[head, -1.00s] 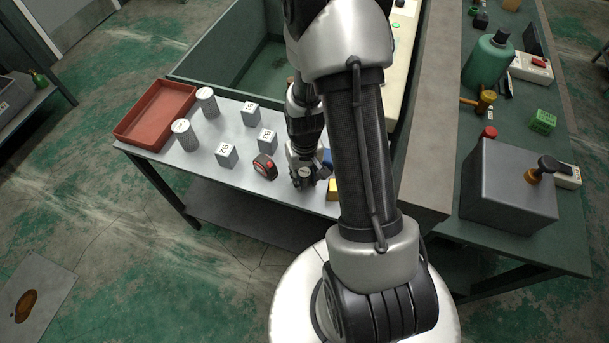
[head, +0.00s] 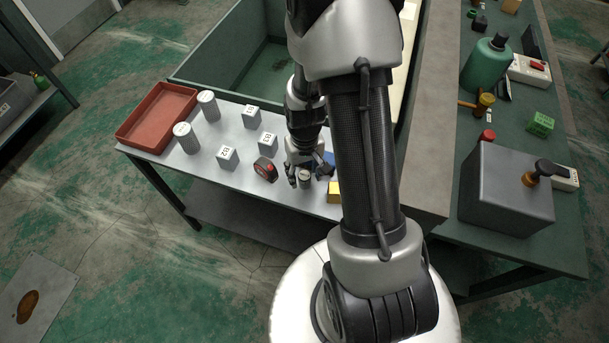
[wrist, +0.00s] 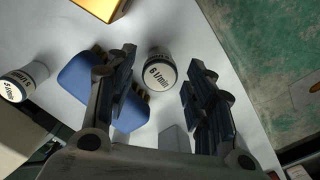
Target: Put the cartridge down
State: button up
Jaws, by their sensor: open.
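A small cartridge (head: 305,179) stands upright on the light grey bench top (head: 222,183). In the wrist view the cartridge (wrist: 158,74) shows a pale top lettered "6 l/min". My gripper (head: 309,172) is open just above and around it. In the wrist view the fingers of my gripper (wrist: 161,62) are spread to either side of the cartridge, with a visible gap on both sides. A second lettered cartridge (wrist: 22,82) stands at the left in the wrist view.
A yellow block (head: 334,191) and a red-black tape measure (head: 265,168) are near. Numbered grey cubes (head: 228,158), ribbed cylinders (head: 186,138) and a red tray (head: 157,117) are further left.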

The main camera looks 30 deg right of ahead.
notch_tip(320, 180, up, 9)
jog(key=p, duration=0.2)
notch_tip(320, 180, up, 14)
jog(key=n+t, duration=0.1)
jog(key=t, duration=0.1)
send_over(304, 175)
jog(key=s+a, duration=0.3)
jog(key=a, duration=0.3)
jog(key=s+a+r+n+t, duration=0.1)
jog(key=s+a+r, duration=0.4)
jog(key=s+r, duration=0.5)
jog(key=shift+s+a+r+n+t, duration=0.25)
jog(key=shift+s+t, duration=0.2)
jog(key=shift+t, duration=0.35)
jog(key=shift+o, duration=0.5)
